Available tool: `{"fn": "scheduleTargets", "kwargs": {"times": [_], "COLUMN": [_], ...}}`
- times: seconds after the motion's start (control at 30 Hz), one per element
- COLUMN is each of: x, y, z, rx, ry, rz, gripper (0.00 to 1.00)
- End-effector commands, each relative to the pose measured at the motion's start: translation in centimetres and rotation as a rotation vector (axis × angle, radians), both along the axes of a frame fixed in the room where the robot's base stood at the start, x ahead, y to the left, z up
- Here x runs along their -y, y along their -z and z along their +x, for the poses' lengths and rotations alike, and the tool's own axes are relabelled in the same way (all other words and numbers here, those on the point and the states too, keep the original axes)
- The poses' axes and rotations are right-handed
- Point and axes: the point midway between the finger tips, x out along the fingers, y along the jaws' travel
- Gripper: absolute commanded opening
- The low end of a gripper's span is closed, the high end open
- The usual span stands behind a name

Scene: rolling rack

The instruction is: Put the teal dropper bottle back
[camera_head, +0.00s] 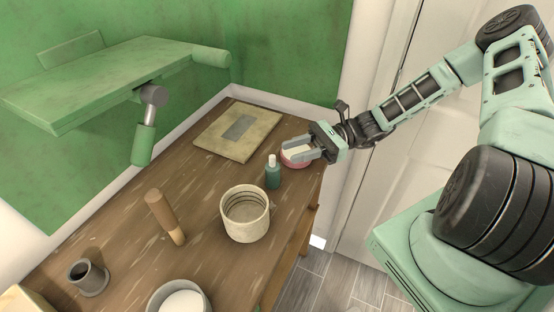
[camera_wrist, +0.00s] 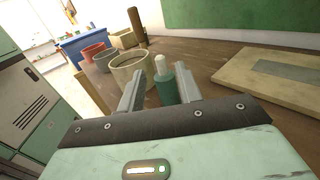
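The teal dropper bottle (camera_head: 272,176) stands upright on the wooden table near its right edge, with a white cap on top. My gripper (camera_head: 288,149) is open and level, just behind and to the right of the bottle, its fingers pointing towards it. In the wrist view the bottle (camera_wrist: 166,88) shows in the gap between the two fingertips (camera_wrist: 160,84), nearer the right finger. Nothing is held; I cannot tell whether the fingers touch the bottle.
A red bowl (camera_head: 289,161) sits under my gripper. A cream mug (camera_head: 245,229) stands close in front of the bottle. A flat board with a grey patch (camera_head: 238,144) lies behind. A wooden cylinder (camera_head: 164,216), a grey cup (camera_head: 88,280) and a bowl (camera_head: 160,290) stand further left.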

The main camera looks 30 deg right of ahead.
Motion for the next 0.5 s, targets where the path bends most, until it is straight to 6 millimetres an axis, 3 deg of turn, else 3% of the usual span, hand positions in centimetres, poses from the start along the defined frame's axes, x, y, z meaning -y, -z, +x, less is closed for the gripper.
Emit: {"fn": "scheduleTargets", "kwargs": {"times": [0.1,0.3,0.4,0.5], "x": [2.1,3.6,2.6,0.1], "y": [0.2,0.0,-0.3,-0.6], "z": [-0.1,-0.3,-0.8,-2.1], "rx": [0.002,0.004,0.024,0.082], "ry": [0.003,-0.007,-0.067,-0.204], "rz": [-0.004,-0.007,-0.054,-0.162], "gripper": [0.35,0.35,0.35,0.35]}}
